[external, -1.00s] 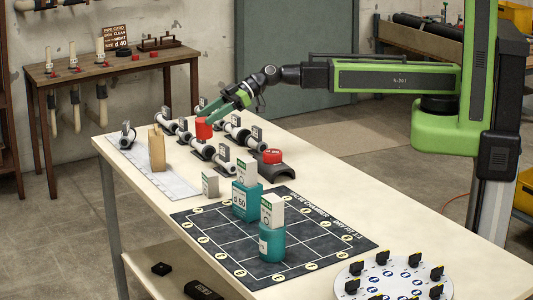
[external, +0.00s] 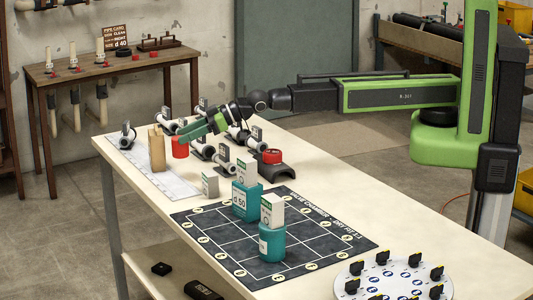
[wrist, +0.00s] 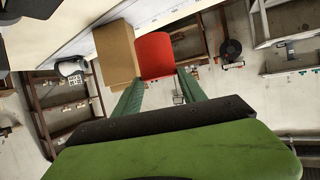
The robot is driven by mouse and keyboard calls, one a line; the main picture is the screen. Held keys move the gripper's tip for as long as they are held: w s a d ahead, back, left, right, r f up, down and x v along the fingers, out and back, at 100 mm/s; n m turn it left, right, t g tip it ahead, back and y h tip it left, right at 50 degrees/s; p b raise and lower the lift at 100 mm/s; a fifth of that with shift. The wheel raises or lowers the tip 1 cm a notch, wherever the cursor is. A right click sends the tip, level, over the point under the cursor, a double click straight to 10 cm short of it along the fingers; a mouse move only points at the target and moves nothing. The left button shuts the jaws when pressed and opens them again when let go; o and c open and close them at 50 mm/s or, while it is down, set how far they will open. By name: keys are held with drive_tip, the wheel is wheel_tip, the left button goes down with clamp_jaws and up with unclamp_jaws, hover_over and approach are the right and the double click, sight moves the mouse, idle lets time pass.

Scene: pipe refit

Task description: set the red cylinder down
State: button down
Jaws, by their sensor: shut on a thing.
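The red cylinder (external: 180,147) is held at the tips of my gripper (external: 184,140), above the far left part of the table. In the wrist view the red cylinder (wrist: 155,55) sits between the two green fingertips, close beside a tan block (wrist: 116,52). In the external view the tan block (external: 157,150) stands upright on the white marked sheet (external: 178,188), just left of the cylinder. I cannot tell whether cylinder and block touch. The gap under the cylinder is hard to judge.
Several pipe fittings with grey tags (external: 221,160) stand right of the gripper. A dark saddle (external: 275,168) holds a red-topped piece. Teal valve blocks (external: 271,243) stand on the black grid mat (external: 205,250). A round white dial plate (external: 390,280) lies at front right.

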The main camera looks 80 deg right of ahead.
drive_tip(key=a+f+b, duration=0.1)
drive_tip(key=f+b, duration=0.1)
drive_tip(key=a+f+b, duration=0.2)
drive_tip(key=f, duration=0.1)
drive_tip(key=a+f+b, duration=0.2)
drive_tip(key=shift+w+a+f, duration=0.1)
drive_tip(key=shift+w+f, duration=0.05)
drive_tip(key=shift+f, duration=0.1)
drive_tip(key=shift+r, duration=0.25)
drive_tip(key=c, duration=0.7)
unclamp_jaws()
drive_tip(key=shift+o, duration=0.2)
drive_tip(key=p+v, duration=0.4)
drive_tip(key=v, duration=0.8)
drive_tip(key=shift+p, duration=0.35)
